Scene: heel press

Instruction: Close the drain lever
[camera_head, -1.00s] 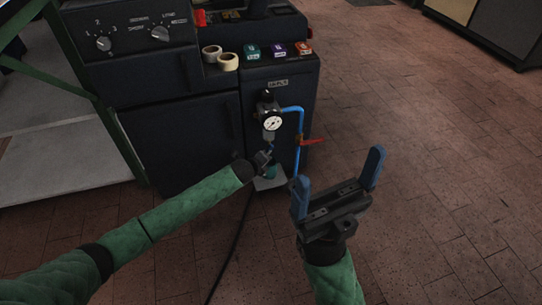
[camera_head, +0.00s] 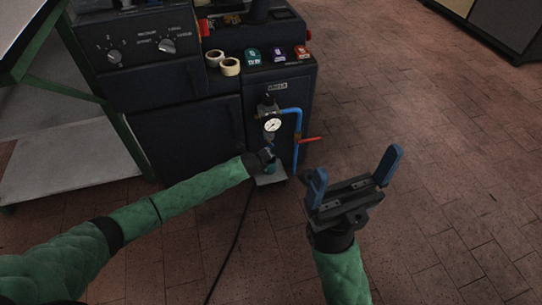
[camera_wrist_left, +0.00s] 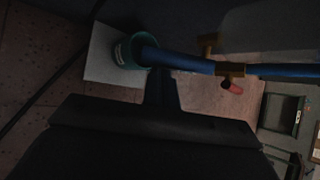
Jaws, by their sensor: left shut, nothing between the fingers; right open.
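The red drain lever (camera_head: 310,140) sticks out to the right, roughly crosswise to the upright blue pipe (camera_head: 298,122). In the left wrist view its red grip (camera_wrist_left: 232,87) shows beside a brass valve (camera_wrist_left: 230,70) on the pipe. My left gripper (camera_head: 269,155) is shut and empty, below the gauge and left of the lever, apart from it. Its dark shut fingers (camera_wrist_left: 162,92) show in the left wrist view, close to the pipe. My right gripper (camera_head: 353,180) is open and empty over the floor, right of and below the lever.
A round gauge (camera_head: 272,125) sits above my left gripper. A teal cup (camera_wrist_left: 123,50) stands at the pipe's lower end on a pale plate (camera_wrist_left: 100,66). The dark machine (camera_head: 190,140) fills the back. The brick floor (camera_head: 440,160) at right is clear.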

